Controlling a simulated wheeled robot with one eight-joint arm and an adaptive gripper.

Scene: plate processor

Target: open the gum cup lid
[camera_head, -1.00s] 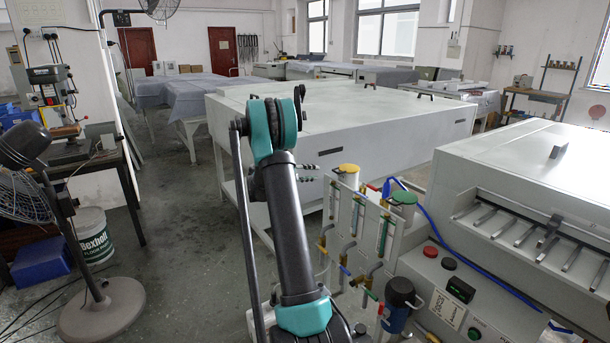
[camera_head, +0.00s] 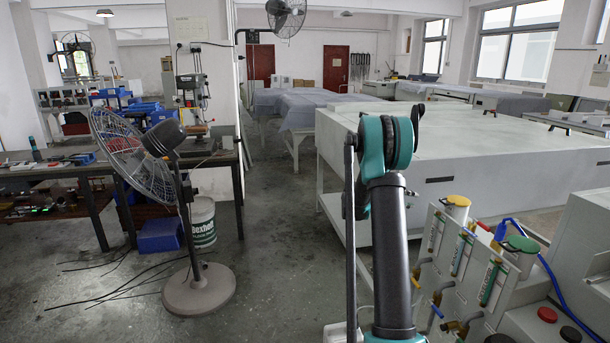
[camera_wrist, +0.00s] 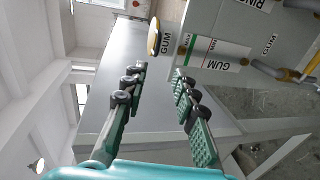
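The gum cup (camera_wrist: 167,40), a white cup marked GUM, shows at the top centre of the wrist view, with its image turned sideways. Its yellow lid (camera_wrist: 153,40) sits on it and appears shut. The lid also shows at the right of the head view (camera_head: 458,200). My gripper (camera_wrist: 159,70) is open and empty, its two padded fingers apart. The cup lies beyond the fingertips and is not between them. In the head view my gripper is mostly hidden behind my arm.
A green-lidded cup (camera_head: 522,244) stands close to the gum cup on the panel with tubes and valves (camera_head: 450,260). A large grey machine (camera_head: 440,150) lies behind my arm. A fan (camera_head: 190,220) stands on open floor at left.

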